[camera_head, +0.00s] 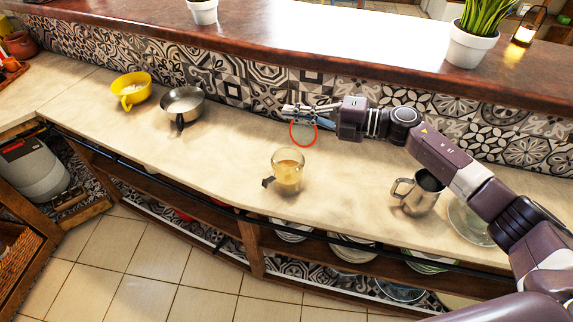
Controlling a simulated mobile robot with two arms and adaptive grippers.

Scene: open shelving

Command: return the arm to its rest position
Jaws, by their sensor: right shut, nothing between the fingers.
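My right arm reaches in from the right side of the head view, over the counter. My right gripper (296,108) is at its end, near the tiled back wall, pointing left. Its fingers are shut and hold nothing. A red ring shape (303,143) shows just below the gripper; I cannot tell what it belongs to. A glass cup with amber liquid (287,175) stands upright on the counter (235,150), nearer the front edge and apart from the gripper. My left gripper is not in view.
A metal pitcher (423,194) and a glass bowl (466,222) stand under or beside my right arm. A metal cup (183,106) and a yellow cup (131,90) stand at left. Potted plants (471,47) and a lantern (526,30) sit on the raised ledge.

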